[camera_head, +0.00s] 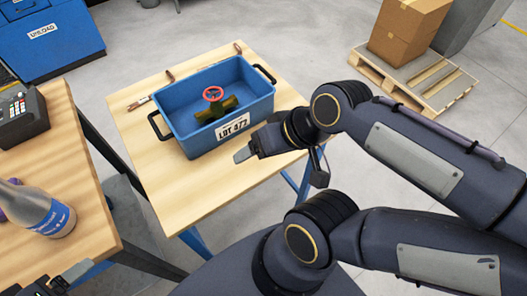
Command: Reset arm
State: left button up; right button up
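My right gripper (245,153) is at the near right side of a blue bin (190,143), and its arm comes in from the right. A light grey finger shows, with no object visible in it; the gap between the fingers is not clear. My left gripper (72,276) is at the bottom left edge, partly cut off, near the left table's front edge. Its opening cannot be made out. The bin stands on a wooden table (180,205) and holds a brass-coloured valve with a red handwheel (213,93).
Small copper-coloured pieces (170,76) lie behind the bin, and a slim tool-like item (138,103) lies left of it. A bottle (45,215) and a dark device (22,115) stand on the left table (85,190). Boxes (408,30) sit on a pallet (440,90).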

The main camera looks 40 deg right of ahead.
jog(key=shift+s+a+f+n, duration=0.15)
jog(key=shift+s+f+n, duration=0.15)
jog(key=shift+s+n, duration=0.1)
notch_tip(320, 180, up, 8)
jog(key=p, duration=0.7)
jog(key=shift+p, duration=0.35)
jog(key=shift+f, duration=0.1)
